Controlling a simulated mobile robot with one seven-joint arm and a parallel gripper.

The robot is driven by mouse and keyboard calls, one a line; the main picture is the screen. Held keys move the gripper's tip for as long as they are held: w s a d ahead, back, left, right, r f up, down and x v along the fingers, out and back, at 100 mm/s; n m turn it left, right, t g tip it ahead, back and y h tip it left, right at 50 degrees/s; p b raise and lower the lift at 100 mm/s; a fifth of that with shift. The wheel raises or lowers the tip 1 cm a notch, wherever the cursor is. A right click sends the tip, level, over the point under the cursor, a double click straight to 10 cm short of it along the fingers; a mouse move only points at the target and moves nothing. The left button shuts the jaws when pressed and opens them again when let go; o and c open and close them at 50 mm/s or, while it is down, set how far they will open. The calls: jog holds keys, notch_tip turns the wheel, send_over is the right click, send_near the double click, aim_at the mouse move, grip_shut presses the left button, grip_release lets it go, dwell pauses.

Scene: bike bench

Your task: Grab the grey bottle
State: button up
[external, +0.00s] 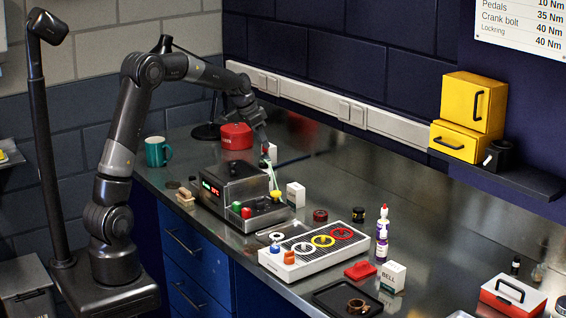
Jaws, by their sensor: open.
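My gripper (262,139) is at the end of the arm, pointing down above the back of the bench, behind the grey box with a red display. It is open. Just below it is a small white and red item (269,154), partly hidden by the fingers; I cannot tell whether they touch. I cannot pick out a clearly grey bottle. A white bottle with a purple label and red cap (382,240) stands upright on the right half of the bench.
The grey box (235,190) with coloured knobs stands in front of my gripper. A teal mug (157,152) and red tin (236,136) are to the left. A white panel with coloured rings (313,250), a BELL box (392,275) and a black tray (330,293) are nearer the front.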

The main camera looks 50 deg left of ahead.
jog(key=x, duration=0.4)
jog(key=shift+s, duration=0.1)
jog(key=shift+c, duration=0.4)
grip_shut()
